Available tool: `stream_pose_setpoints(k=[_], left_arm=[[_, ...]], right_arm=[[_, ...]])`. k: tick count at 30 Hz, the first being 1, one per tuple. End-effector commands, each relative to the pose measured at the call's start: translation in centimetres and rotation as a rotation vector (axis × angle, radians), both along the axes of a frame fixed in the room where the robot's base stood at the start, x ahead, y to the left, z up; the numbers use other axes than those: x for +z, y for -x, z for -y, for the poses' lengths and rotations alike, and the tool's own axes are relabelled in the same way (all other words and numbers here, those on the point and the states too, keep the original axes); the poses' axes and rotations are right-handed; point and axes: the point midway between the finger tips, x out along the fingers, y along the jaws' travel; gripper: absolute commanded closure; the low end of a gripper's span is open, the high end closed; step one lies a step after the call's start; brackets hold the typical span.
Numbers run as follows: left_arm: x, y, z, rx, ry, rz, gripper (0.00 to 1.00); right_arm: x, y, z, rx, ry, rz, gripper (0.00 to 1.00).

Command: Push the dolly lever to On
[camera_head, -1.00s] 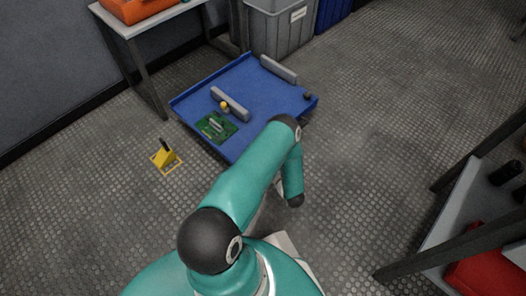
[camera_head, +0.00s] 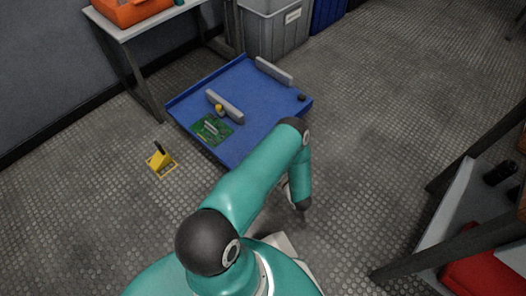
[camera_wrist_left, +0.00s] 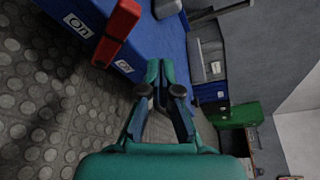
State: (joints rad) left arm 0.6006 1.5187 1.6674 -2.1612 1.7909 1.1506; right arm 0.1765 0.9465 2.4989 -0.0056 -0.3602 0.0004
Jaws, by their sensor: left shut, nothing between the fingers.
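The blue dolly (camera_head: 262,88) stands on the floor in the head view; its blue side (camera_wrist_left: 150,42) fills the upper part of the left wrist view. On that side is a red lever (camera_wrist_left: 117,33), between a white "On" label (camera_wrist_left: 78,25) on its left and a second white label (camera_wrist_left: 123,67), probably "Off", by its lower end. My left gripper (camera_wrist_left: 161,70) is shut and empty, right of and below the lever, apart from it. In the head view my teal arm hides the gripper and the lever. My right gripper is not in view.
A yellow block with a black handle (camera_head: 159,159) stands on the floor left of the dolly. A green board (camera_head: 211,129) and grey bars (camera_head: 225,106) lie on the dolly. A grey bin (camera_head: 277,32) and a table (camera_head: 140,22) stand behind. Shelving (camera_head: 462,180) is at right.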

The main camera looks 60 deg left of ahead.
Motion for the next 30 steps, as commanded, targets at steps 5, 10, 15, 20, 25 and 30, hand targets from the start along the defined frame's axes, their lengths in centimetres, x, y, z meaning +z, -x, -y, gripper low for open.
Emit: stream_pose_setpoints(k=[5,10,15,20,25,30], left_arm=[[-0.2,-0.5,3.8,-0.008,-0.004,0.003,1.00],[-0.6,-0.6,5.8,-0.008,-0.005,0.006,1.00],[-0.7,-0.6,6.4,-0.008,-0.006,0.006,1.00],[-0.7,-0.7,6.5,-0.009,-0.006,0.006,1.00],[-0.7,-0.7,6.4,-0.010,-0.006,0.007,1.00],[-0.6,-0.7,6.5,-0.010,-0.007,0.007,1.00]], right_arm=[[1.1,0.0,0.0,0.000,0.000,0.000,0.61],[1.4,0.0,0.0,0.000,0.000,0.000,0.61],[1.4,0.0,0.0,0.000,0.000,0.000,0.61],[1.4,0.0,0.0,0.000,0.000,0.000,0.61],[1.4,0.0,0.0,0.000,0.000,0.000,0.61],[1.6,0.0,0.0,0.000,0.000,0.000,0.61]])
